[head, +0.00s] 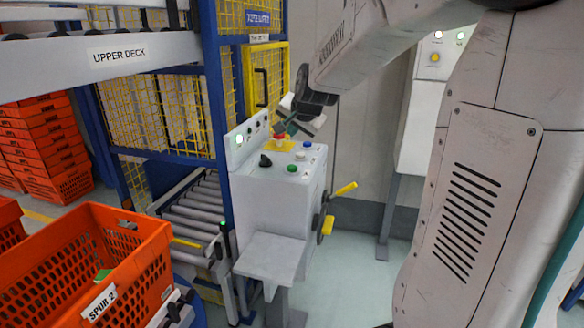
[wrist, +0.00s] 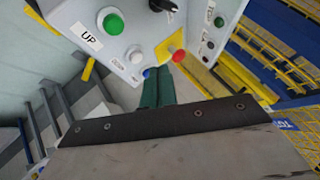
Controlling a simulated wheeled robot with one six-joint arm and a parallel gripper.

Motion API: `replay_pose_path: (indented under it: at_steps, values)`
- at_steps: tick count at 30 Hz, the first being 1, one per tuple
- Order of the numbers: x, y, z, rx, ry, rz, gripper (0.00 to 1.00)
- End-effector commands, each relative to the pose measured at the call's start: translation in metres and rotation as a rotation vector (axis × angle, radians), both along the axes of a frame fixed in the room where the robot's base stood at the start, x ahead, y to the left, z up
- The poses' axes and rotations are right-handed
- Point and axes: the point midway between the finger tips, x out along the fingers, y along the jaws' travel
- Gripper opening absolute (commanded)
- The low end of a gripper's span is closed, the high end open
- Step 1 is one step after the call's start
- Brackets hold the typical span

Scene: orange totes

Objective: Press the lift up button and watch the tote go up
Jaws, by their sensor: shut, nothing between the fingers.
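The control box (head: 275,195) stands beside the tote lift, with its sloped button panel on top. Its green button (head: 291,169) shows next to an UP label (wrist: 87,37) in the wrist view, where the same button (wrist: 111,21) is at upper left. A white button, a blue button (wrist: 150,73) and a red mushroom button (wrist: 178,56) are also on the panel. My gripper (wrist: 155,70) is shut and empty, its green fingertips overlapping the panel edge by the blue and red buttons, apart from the green one. Contact cannot be told. No tote shows on the lift's rollers (head: 195,208).
An orange tote (head: 110,265) labelled SPUR 2 is at lower left. Stacked orange totes (head: 45,145) stand behind. Yellow mesh (head: 160,110) and blue posts enclose the lift. A grey shelf (head: 272,256) and yellow-handled wheel (head: 328,222) project from the box.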

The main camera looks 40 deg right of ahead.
Motion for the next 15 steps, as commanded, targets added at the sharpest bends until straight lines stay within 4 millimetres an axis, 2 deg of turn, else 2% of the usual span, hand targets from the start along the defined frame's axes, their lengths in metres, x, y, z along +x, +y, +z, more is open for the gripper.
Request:
replay_pose_path:
  at_steps: [9,15]
  values:
    - [-0.001,0.0,-0.047,0.002,0.005,0.001,0.0]
    - [0.0,0.001,-0.066,0.003,0.001,0.001,0.0]
